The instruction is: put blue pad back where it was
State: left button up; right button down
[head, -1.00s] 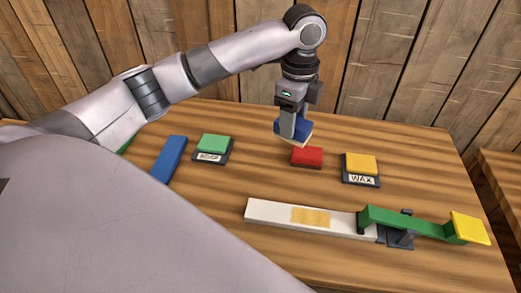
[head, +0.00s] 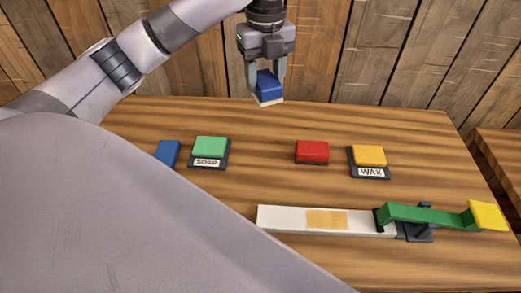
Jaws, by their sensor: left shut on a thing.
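The blue pad (head: 269,85), a small blue block with a pale underside, is held in the air near the back edge of the table. My left gripper (head: 267,80) is shut on it, with one finger on each side. A red block (head: 312,151) sits on the table below and to the right of the held pad. A green pad (head: 210,146) sits on a dark holder labelled SOAP (head: 208,163). A yellow pad (head: 370,155) sits on a dark holder labelled WAX (head: 371,173). My right gripper does not show.
A long white board (head: 285,218) with a tan patch lies at the front. A green lever with a yellow end (head: 487,215) crosses a dark stand at its right. A blue slab (head: 167,153) lies left of the SOAP holder, partly hidden by my arm. The table between SOAP and red is clear.

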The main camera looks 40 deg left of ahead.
pick_arm(q)
jog(key=shift+a, duration=0.3)
notch_tip(320, 180, down, 20)
jog(key=shift+r+b, duration=0.1)
jog(key=shift+b, duration=0.25)
jog(key=o, duration=0.9)
jog(key=shift+o, duration=0.2)
notch_tip(320, 180, up, 12)
dwell(0.4)
